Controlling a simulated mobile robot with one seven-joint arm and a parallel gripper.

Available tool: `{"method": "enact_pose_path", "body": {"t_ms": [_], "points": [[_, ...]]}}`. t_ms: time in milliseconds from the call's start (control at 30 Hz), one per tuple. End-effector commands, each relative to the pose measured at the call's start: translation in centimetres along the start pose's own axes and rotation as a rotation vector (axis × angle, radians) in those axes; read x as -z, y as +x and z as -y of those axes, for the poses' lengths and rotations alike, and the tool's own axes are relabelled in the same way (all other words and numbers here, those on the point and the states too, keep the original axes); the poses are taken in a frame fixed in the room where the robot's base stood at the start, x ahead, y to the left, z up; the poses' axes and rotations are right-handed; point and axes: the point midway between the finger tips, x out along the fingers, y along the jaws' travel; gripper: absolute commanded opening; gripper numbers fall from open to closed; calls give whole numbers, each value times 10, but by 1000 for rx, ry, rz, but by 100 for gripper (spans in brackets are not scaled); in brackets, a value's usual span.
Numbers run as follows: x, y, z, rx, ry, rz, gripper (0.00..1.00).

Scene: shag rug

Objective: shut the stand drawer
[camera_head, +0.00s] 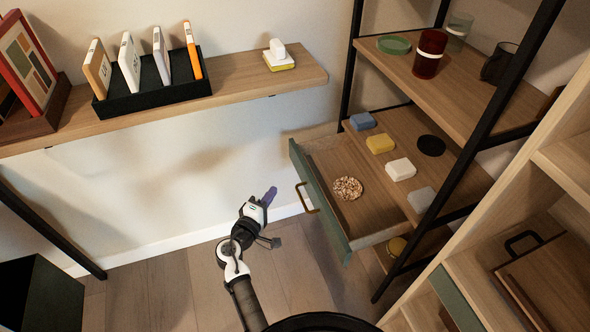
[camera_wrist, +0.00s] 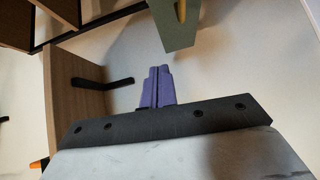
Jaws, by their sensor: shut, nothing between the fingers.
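The stand drawer (camera_head: 334,206) is pulled out from the black-framed stand on the right in the head view. It has a grey-green front (camera_head: 320,201) with a brass handle (camera_head: 307,197) and a wooden inside. A round speckled brown thing (camera_head: 347,188) lies in it. My gripper (camera_head: 270,195) has purple fingers and is shut and empty. It is left of the drawer front, apart from the handle. In the wrist view the purple fingers (camera_wrist: 158,86) are together, and a grey-green piece with a brass part (camera_wrist: 178,22), seemingly the drawer front, is ahead at the top.
On the stand's shelf lie blue (camera_head: 362,121), yellow (camera_head: 380,143) and white (camera_head: 401,169) blocks and a black disc (camera_head: 431,145). A wall shelf (camera_head: 265,81) hangs at upper left. A wooden cabinet (camera_head: 540,262) stands at right.

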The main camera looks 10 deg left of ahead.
Motion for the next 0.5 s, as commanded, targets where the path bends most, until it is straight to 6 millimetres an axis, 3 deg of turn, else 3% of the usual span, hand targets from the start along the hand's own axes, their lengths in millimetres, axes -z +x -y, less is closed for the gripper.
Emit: {"method": "enact_pose_path", "body": {"t_ms": [100, 233, 500], "points": [[5, -9, 7, -15, -54, -15, 0], [6, 0, 7, -20, -63, -17, 0], [6, 53, 4, -21, -61, -15, 0]]}}
